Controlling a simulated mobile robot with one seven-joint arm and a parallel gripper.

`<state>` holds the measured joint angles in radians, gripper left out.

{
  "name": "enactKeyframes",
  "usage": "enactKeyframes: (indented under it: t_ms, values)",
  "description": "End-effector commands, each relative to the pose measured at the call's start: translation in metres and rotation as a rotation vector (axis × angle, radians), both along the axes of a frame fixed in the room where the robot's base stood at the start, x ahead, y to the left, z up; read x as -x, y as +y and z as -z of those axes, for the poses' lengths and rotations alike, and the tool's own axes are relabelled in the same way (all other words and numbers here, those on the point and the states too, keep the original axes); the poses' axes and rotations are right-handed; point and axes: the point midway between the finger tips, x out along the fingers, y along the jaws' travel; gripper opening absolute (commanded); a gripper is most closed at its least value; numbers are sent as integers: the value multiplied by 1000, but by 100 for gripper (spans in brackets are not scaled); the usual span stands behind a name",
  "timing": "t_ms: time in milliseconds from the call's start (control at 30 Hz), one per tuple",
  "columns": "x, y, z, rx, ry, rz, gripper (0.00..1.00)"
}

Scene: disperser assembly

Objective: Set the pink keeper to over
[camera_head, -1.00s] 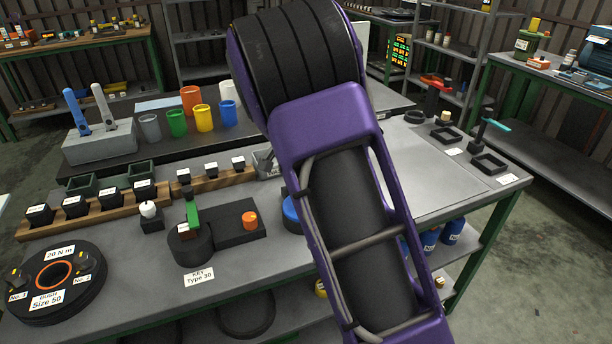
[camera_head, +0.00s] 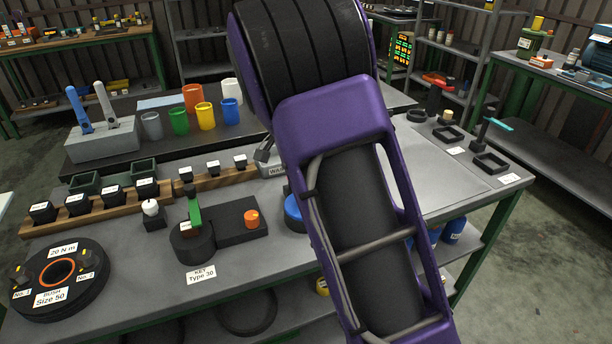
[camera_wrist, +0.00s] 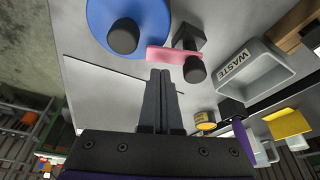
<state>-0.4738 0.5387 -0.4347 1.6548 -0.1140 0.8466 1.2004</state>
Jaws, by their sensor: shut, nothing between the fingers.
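The pink keeper (camera_wrist: 172,54) shows in the wrist view as a flat pink bar just beyond my fingertips. Its left end lies at the rim of a blue disc (camera_wrist: 98,22), and I cannot tell whether it overlaps the disc. Its right end is beside a black block (camera_wrist: 188,36) and a black round knob (camera_wrist: 195,70). My gripper (camera_wrist: 162,72) is shut and empty, its tips close to the keeper's near side; contact is unclear. In the head view my arm hides the keeper and gripper; part of the blue disc (camera_head: 293,208) shows.
A grey WASTE bin (camera_wrist: 254,70) stands right of the keeper in the wrist view. In the head view a black fixture with an orange knob (camera_head: 251,218) and a green lever (camera_head: 194,208) stands left of my arm.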

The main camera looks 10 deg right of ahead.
Motion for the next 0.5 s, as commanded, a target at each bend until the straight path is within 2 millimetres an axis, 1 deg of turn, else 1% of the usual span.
enactKeyframes:
  t_ms: [33,300,500]
  values:
    - [1,5,-15,-1,-4,-4,0]
    - [13,23,-78,-1,-4,-3,0]
    - [21,34,-116,0,-3,-2,0]
